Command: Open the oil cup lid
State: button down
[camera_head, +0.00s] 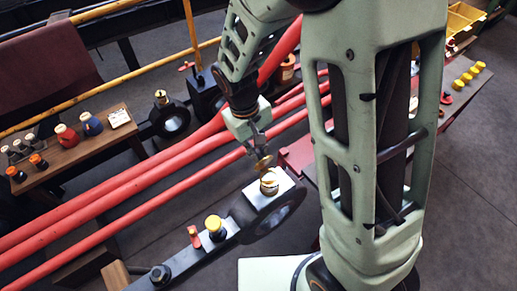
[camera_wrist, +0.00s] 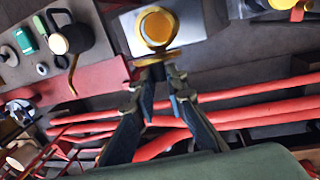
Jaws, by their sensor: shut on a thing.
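The brass oil cup (camera_head: 269,187) sits on a pale block on the black rod end. Its round top (camera_wrist: 157,26) faces me in the wrist view. The brass lid (camera_head: 263,163) is tilted up above the cup's rim and appears swung open. In the wrist view the lid (camera_wrist: 157,57) shows nearly edge-on, beside the cup's round top. My gripper (camera_head: 259,148) comes down from above with its fingers shut on the lid. The fingertips (camera_wrist: 158,74) meet at the lid's edge and partly hide it. The hinge is too small to make out.
A second cup with a yellow top (camera_head: 214,225) and a small red piece (camera_head: 194,236) stand on the same rod. Long red rods (camera_head: 130,185) run behind it. A wooden bench (camera_head: 85,150) with several containers stands at left. A yellow rail (camera_head: 100,88) crosses behind.

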jog(key=shift+w+a+f+g+h+p, duration=0.35)
jog(key=shift+w+g+h+p, duration=0.2)
jog(key=shift+g+p, duration=0.2)
jog(key=shift+w+a+f+g+h+p, duration=0.25)
jog(key=shift+w+g+h+p, duration=0.3)
jog(key=shift+g, duration=0.3)
jog(key=shift+s, duration=0.1)
jog(key=c, duration=1.9)
grip_release()
jog(key=shift+c, duration=0.2)
jog(key=shift+a+r, duration=0.1)
jog(key=shift+r, duration=0.05)
jog(key=v, duration=1.2)
